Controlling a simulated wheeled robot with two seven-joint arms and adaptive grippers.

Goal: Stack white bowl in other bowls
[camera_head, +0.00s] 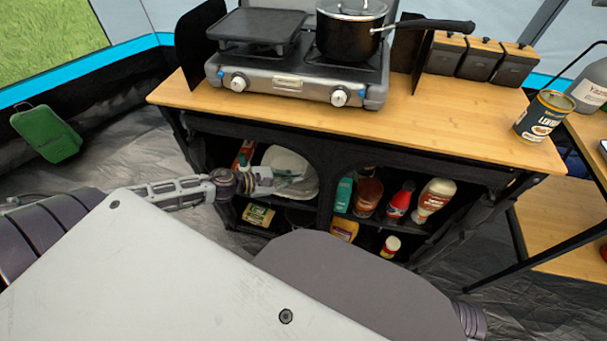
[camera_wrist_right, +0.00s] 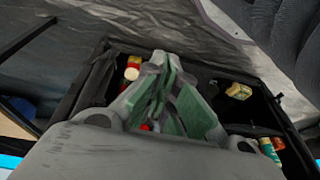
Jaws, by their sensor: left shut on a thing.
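A white bowl (camera_head: 298,160) shows in the left compartment of the black cabinet, tilted with a broad pale face toward me. My left gripper (camera_head: 284,180) reaches in from the left, shut on the bowl at its lower part. The fingers hide some of the bowl. I cannot make out other bowls in the head view. My right gripper (camera_wrist_right: 166,66) shows in the right wrist view, pointing at the cabinet shelves with its green pads in view. I see nothing clearly held in it, and how far its fingers are apart is unclear.
The cabinet's wooden top (camera_head: 430,110) carries a stove (camera_head: 285,87), a black pot (camera_head: 350,35) and a can (camera_head: 543,115). Bottles and jars, including a red bottle (camera_head: 400,200), fill the right compartment. A yellow box (camera_head: 258,214) lies low on the left.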

